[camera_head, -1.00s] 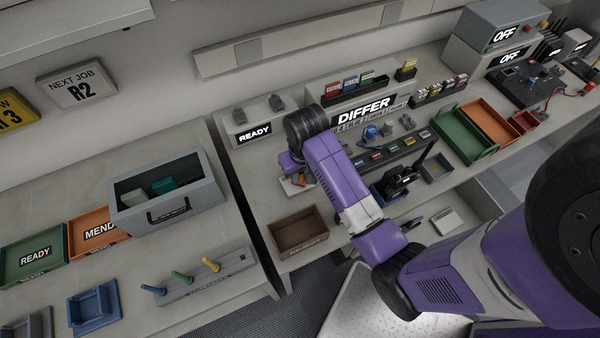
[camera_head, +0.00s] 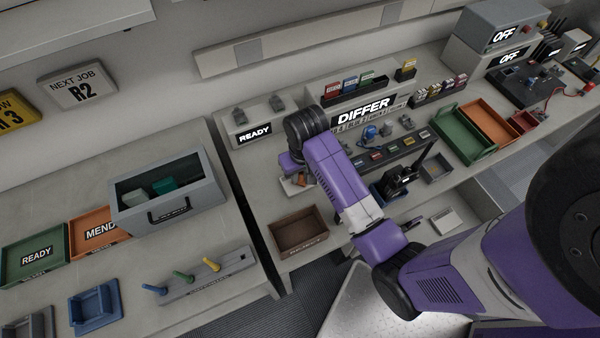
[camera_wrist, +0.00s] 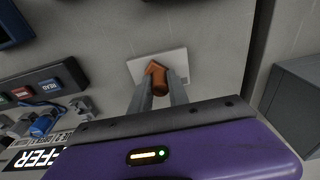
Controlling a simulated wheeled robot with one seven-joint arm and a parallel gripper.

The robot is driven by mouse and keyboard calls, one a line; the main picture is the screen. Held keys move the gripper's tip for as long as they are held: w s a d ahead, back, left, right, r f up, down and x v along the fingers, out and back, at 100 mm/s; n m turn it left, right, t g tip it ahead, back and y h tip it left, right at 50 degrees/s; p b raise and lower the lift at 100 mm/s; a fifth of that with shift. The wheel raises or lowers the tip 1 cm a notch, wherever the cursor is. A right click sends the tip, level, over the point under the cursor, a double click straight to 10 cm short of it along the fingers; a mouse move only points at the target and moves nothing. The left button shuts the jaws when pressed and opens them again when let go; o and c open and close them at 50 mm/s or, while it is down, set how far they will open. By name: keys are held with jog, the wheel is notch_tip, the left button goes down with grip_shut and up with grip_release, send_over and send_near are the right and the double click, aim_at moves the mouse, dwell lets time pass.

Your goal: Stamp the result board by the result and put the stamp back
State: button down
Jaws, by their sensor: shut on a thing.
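My gripper (camera_wrist: 160,88) is shut on an orange-brown stamp (camera_wrist: 155,70). The stamp's orange end also shows under my wrist in the head view (camera_head: 301,180). It is over a flat white board (camera_wrist: 178,58) on the bench; whether it touches the board I cannot tell. The board is partly hidden by the stamp and my fingers, and no mark shows on it. The result display (camera_head: 364,111) reads DIFFER. The stamp rack (camera_head: 220,271) on the left bench holds a blue stamp (camera_head: 153,289), a green one (camera_head: 182,276) and a yellow one (camera_head: 211,264), with an empty slot at its right end.
A brown tray (camera_head: 299,247) stands at the bench's front edge. A grey open-topped bin (camera_head: 178,211) is on the left bench, across a dark gap. A row of coloured labels (camera_head: 394,151) lies right of my forearm.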

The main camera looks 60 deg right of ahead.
jog(key=shift+r, duration=3.5)
